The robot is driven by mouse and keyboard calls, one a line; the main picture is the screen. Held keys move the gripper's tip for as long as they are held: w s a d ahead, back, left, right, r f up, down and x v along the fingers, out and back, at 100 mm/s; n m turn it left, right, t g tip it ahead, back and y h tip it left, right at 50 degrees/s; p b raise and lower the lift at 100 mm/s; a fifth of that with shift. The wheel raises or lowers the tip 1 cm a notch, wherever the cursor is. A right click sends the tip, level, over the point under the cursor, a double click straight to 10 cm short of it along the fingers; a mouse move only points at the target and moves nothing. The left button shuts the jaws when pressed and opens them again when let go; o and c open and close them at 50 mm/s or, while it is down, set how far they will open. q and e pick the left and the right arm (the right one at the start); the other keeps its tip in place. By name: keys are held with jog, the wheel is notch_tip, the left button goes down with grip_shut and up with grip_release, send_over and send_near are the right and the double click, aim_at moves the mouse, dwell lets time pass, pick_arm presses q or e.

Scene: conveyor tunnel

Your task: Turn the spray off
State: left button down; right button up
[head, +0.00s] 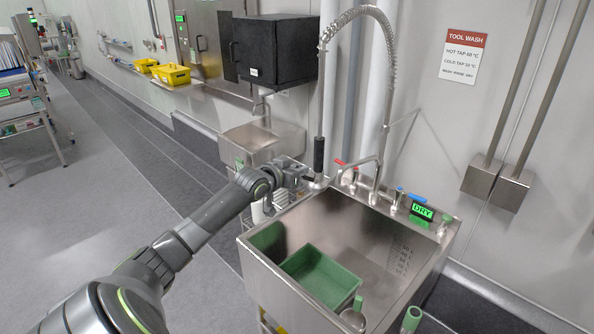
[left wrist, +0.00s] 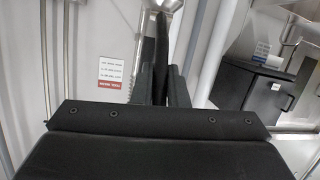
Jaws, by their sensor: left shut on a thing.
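The spray (head: 319,155) has a black handle and hangs upright from a coiled metal hose (head: 372,14) over the back left of the steel sink (head: 310,215). My left gripper (head: 311,177) is shut on the spray's handle at the sink's back left corner. In the left wrist view the black handle (left wrist: 162,45) stands between the two dark fingers (left wrist: 160,88). No water shows coming from the spray. The trigger cannot be made out. My right gripper is not in view.
A red-lever tap (head: 342,164) and a blue-lever tap (head: 399,191) stand on the back rim beside a green display (head: 422,211) reading DRY. A black box (head: 272,50) hangs on the wall.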

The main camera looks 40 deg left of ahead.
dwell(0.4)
pick_arm(q)
jog(key=c, duration=1.4)
grip_release()
jog(key=shift+w, duration=0.1)
jog(key=shift+c, duration=0.2)
jog(key=shift+s+r, duration=0.1)
jog(key=shift+s, duration=0.45)
jog(key=p+v, duration=0.3)
jog(key=v, duration=1.3)
jog(key=shift+r, duration=0.2)
